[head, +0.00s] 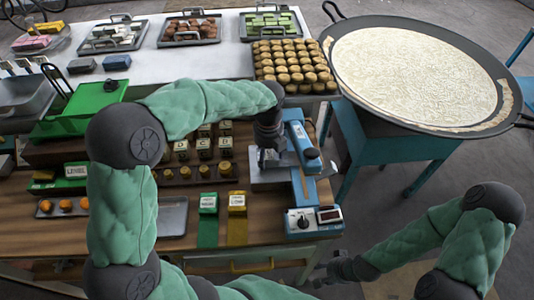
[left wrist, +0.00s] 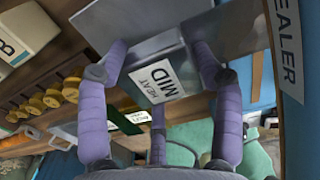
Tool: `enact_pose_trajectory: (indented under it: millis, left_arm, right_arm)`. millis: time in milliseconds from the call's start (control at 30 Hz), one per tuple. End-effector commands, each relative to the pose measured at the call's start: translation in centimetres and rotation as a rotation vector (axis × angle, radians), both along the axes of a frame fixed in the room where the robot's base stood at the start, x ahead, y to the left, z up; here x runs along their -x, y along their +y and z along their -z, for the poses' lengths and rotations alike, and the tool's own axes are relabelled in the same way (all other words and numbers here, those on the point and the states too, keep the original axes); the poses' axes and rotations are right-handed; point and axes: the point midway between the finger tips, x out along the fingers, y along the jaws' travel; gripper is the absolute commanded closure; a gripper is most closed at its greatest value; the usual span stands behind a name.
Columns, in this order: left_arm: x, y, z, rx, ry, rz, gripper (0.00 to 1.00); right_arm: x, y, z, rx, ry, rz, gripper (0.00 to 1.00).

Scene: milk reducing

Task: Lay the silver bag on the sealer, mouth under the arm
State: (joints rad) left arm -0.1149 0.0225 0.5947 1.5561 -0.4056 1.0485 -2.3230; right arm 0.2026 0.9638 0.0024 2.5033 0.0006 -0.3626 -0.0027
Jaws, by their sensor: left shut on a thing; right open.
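The silver bag (head: 268,158) is in my left gripper (head: 268,146), beside the left edge of the blue sealer (head: 301,222). In the left wrist view the purple fingers of my left gripper (left wrist: 160,70) are shut on the grey bag (left wrist: 135,40), which bears a white "HEAT MID" label. The sealer's blue arm (head: 304,145) runs front to back just right of the bag. Whether the bag's mouth is under the arm cannot be told. The sealer's lettered side (left wrist: 290,45) shows at the right of the wrist view. My right gripper (head: 335,268) is open and empty, at the lower right off the table.
Stacked round cakes (head: 290,65) stand behind. A large round pan (head: 415,75) on a blue stand is at the right.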

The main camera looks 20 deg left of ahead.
Motion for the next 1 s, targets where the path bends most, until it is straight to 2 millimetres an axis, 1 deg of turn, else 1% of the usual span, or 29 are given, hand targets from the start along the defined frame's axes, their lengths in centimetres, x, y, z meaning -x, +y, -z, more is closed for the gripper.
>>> enact_pose_trajectory:
  millis: [1000]
  left_arm:
    - [0.01,0.01,0.94,0.0,0.0,0.0,0.68]
  right_arm:
    - [0.0,0.0,0.26,0.0,0.0,0.0,0.56]
